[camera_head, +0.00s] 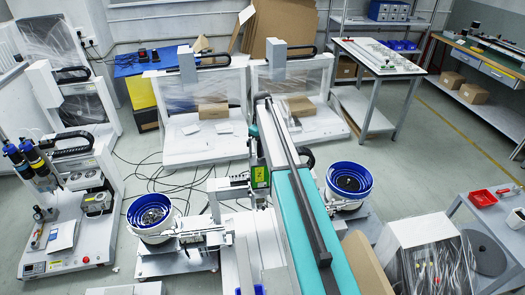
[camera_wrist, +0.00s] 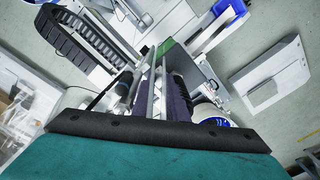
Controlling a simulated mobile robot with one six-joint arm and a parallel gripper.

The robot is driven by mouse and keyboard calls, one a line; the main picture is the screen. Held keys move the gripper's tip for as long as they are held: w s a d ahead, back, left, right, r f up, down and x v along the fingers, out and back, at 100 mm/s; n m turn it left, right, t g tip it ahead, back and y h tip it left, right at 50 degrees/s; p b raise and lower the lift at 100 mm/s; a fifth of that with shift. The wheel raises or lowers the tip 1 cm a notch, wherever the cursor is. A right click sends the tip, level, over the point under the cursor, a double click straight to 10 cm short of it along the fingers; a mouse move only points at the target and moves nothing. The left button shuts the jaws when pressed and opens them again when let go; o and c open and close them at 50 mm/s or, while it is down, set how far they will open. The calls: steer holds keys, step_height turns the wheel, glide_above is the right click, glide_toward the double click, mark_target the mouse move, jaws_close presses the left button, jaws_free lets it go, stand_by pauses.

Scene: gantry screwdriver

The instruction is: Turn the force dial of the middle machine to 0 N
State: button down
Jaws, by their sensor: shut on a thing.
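The middle machine (camera_head: 242,245) stands in front of me, partly covered by my teal arm. A green-faced unit (camera_head: 260,176) shows beside the arm, and its green part (camera_wrist: 166,46) shows at the top middle of the wrist view. My gripper (camera_wrist: 157,62) reaches up from the teal housing, as two slim pale bars close together, towards that green part. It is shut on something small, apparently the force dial. The dial, its scale and its pointer are hidden, so the setting cannot be read. Dark cylinders (camera_wrist: 180,97) stand beside the bars.
Blue feeder bowls stand left (camera_head: 150,216) and right (camera_head: 348,182) of the middle machine. Another machine (camera_head: 68,210) stands at the far left. A black cable chain (camera_wrist: 75,40) runs close to my wrist. Cables lie on the floor.

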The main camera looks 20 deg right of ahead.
steer(key=c, duration=2)
jaws_free()
steer(key=shift+c, duration=0.2)
steer(key=shift+r, duration=0.1)
step_height(320, 180, up, 14)
steer(key=b, duration=0.2)
steer(key=shift+f, duration=0.2)
